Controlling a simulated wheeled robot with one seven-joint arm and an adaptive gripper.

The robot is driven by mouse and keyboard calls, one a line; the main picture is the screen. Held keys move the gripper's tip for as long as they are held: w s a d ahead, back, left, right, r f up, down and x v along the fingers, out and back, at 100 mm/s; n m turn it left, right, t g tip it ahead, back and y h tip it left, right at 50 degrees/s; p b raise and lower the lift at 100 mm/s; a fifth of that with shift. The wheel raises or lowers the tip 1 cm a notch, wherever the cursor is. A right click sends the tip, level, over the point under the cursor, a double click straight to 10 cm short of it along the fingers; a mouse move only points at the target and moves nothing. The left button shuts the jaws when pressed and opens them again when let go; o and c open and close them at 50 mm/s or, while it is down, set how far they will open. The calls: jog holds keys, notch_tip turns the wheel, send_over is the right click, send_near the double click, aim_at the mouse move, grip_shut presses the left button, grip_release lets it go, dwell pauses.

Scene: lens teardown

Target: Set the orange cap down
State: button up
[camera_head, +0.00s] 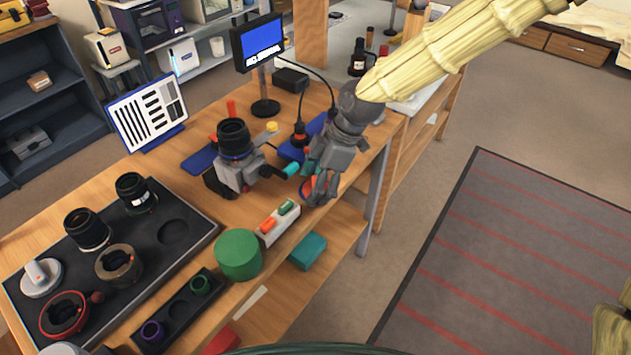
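My gripper (321,196) points down at the front right edge of the wooden bench, seen from the head camera. A flat orange-red piece with a blue rim (307,187), possibly the orange cap, shows just left of the fingers and is partly hidden by them. I cannot tell whether the fingers touch it or hold it, nor whether it rests on the bench. A white tray (264,238) with an orange and a green block stands to the left, near the bench edge.
A camera on a grey mount (238,172) stands left of my gripper, with a teal-tipped part between them. A green cylinder (239,255) and a dark tray (140,270) of lens parts lie further left. A monitor (258,43) stands behind. The bench edge is close on the right.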

jog(key=shift+d+f, duration=0.1)
jog(key=shift+d, duration=0.05)
jog(key=v, duration=1.3)
jog(key=shift+a+p, duration=0.25)
jog(key=shift+p, duration=0.05)
